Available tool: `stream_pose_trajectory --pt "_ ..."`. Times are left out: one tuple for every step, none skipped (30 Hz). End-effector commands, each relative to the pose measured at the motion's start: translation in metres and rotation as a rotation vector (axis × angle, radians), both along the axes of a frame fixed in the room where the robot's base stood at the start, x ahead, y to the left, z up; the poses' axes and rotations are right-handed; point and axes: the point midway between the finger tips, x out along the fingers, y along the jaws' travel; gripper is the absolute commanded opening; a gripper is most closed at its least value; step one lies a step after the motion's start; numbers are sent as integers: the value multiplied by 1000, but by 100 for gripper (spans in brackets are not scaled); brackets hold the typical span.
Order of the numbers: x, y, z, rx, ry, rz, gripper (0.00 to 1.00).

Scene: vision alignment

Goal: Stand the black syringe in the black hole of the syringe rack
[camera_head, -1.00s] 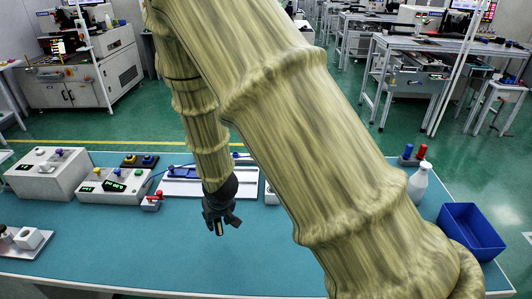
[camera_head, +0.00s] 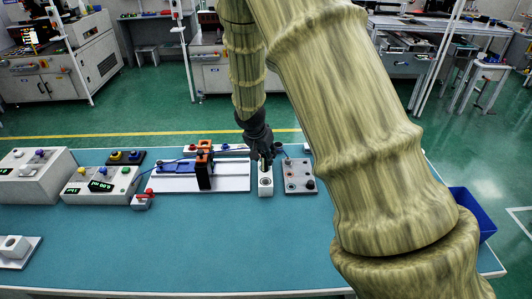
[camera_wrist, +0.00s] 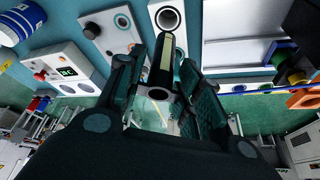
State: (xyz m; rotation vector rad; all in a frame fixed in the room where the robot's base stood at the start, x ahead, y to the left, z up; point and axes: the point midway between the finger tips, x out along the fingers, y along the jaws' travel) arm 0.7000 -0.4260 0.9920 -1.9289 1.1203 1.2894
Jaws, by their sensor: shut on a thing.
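My gripper (camera_head: 263,158) points down over the back half of a small white syringe rack (camera_head: 265,191). Its fingers are shut on the black syringe (camera_wrist: 165,52), which shows as a pale barrel with a dark round end between the fingers in the wrist view. In the wrist view the rack (camera_wrist: 153,20) has a round dark-ringed hole facing the camera, just beyond the syringe. In the head view a dark hole shows in the rack's front part. My gripper hides the rack's rear, and I cannot tell whether the syringe's lower end touches the rack.
A grey box with knobs (camera_head: 298,176) stands close right of the rack. A white plate (camera_head: 228,181) with a blue, black and orange fixture (camera_head: 204,168) lies close left. Control boxes (camera_head: 101,186) stand farther left. The blue table front (camera_head: 200,245) is clear.

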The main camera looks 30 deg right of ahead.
Motion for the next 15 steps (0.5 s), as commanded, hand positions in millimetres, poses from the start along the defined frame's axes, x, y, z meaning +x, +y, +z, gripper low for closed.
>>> stream_pose_trajectory --pt "0 -3 1 0 0 -12 13" --pt "0 -5 1 0 0 -18 13" --pt "0 -6 1 0 0 -23 13" --pt "0 -6 0 0 0 -25 13" --pt "0 -6 0 0 0 -26 13" --pt "0 -6 -2 0 0 -26 13" --pt "0 -6 -3 0 0 -25 13" --pt "0 -6 -4 0 0 -25 13" --pt "0 -6 -6 0 0 -25 13" --pt "0 -6 -7 0 0 -25 13" --pt "0 -6 -9 0 0 -25 13" --pt "0 -6 -11 0 1 -24 13" --pt "0 -6 -13 0 1 -24 13" --pt "0 -6 -15 0 1 -24 13" --pt "0 -6 -18 0 1 -24 13"
